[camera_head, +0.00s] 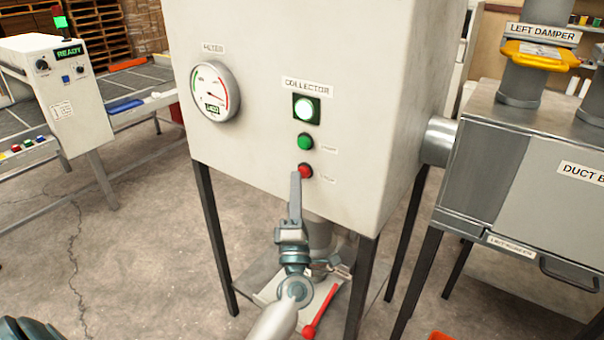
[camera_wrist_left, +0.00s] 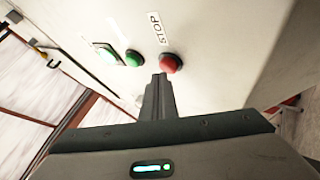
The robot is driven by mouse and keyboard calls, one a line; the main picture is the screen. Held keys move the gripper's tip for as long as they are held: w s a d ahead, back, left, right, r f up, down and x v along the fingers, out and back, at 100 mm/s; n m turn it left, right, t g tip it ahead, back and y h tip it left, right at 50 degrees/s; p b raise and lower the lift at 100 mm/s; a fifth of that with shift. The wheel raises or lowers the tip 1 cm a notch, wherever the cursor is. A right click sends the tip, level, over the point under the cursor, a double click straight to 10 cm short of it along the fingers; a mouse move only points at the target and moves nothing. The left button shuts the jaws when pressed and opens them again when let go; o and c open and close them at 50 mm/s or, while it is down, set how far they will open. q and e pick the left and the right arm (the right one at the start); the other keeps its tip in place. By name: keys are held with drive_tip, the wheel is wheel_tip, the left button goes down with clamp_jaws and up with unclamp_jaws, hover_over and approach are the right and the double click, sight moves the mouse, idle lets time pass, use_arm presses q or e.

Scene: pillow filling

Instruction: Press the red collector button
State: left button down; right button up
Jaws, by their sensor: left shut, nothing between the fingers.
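The red collector button (camera_head: 305,171) is on the front of the white cabinet (camera_head: 260,150), below the green button (camera_head: 305,142) and a lit indicator (camera_head: 306,110) under the COLLECTOR label. My left gripper (camera_head: 296,176) is shut and empty, its fingertips just left of and below the red button. In the left wrist view the red button (camera_wrist_left: 171,64) sits beside a STOP label, and the shut fingertips (camera_wrist_left: 159,78) are at its lower left edge. I cannot tell whether they touch it. My right gripper is not in view.
A round filter gauge (camera_head: 215,91) is at the upper left of the cabinet. A duct box (camera_head: 520,150) with a yellow-handled left damper (camera_head: 540,55) stands at the right. A red-handled lever (camera_head: 322,308) is below the cabinet. A console reading READY (camera_head: 60,90) is at the left.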

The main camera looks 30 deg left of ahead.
use_arm(q)
drive_tip(key=shift+w, duration=0.5)
idle(0.7)
drive_tip(key=shift+s, duration=0.9)
drive_tip(key=shift+s+a+p, duration=0.2)
drive_tip(key=shift+s+p, duration=0.6)
drive_tip(key=shift+s, duration=1.75)
